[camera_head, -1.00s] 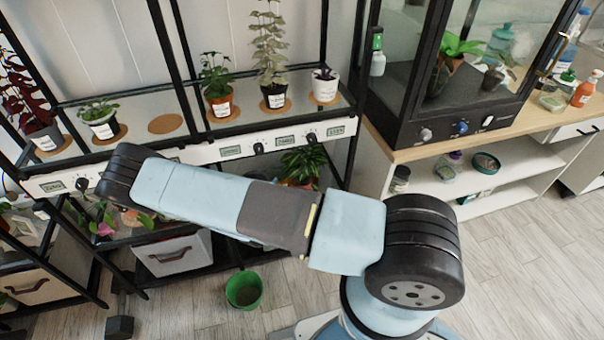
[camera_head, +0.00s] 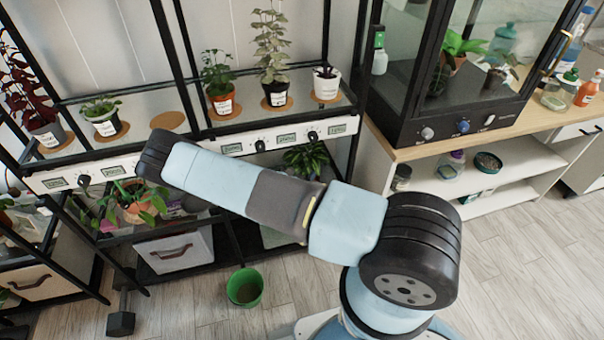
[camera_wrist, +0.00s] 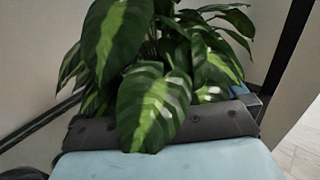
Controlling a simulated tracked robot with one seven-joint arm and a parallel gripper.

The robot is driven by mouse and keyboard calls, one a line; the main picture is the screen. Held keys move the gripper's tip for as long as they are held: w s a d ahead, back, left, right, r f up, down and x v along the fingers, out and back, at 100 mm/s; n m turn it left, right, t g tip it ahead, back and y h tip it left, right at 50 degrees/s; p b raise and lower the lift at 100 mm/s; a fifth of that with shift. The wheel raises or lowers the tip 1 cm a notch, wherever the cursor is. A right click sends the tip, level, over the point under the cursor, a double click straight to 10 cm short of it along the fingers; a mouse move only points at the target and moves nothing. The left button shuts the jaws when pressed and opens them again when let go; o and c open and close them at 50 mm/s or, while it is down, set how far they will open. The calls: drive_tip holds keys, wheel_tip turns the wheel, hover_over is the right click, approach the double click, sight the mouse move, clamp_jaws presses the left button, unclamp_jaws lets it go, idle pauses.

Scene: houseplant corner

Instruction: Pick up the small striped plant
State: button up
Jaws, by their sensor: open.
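A plant with broad green leaves streaked in pale green (camera_wrist: 150,105) fills much of the wrist view, very close to the camera. One leaf hangs over the dark front edge of my gripper (camera_wrist: 220,122); its fingertips are hidden, and I see nothing held. In the head view my gripper is hidden behind my arm. A small dark plant in a white pot (camera_head: 326,88) stands at the right end of the upper shelf; stripes are too small to tell. A leafy plant (camera_head: 304,158) sits on the lower shelf, partly behind the rack front.
The rack's upper shelf also holds a tall pale plant (camera_head: 272,60), a plant in an orange pot (camera_head: 221,104) and an empty cork disc (camera_head: 167,121). A glass cabinet (camera_head: 460,127) stands at right. A green pot (camera_head: 245,288) is on the floor.

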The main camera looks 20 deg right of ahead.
drive_tip(key=shift+w+d, duration=0.5)
drive_tip(key=shift+d, duration=0.05)
drive_tip(key=c, duration=0.9)
drive_tip(key=shift+r, duration=0.1)
drive_tip(key=shift+c, duration=0.2)
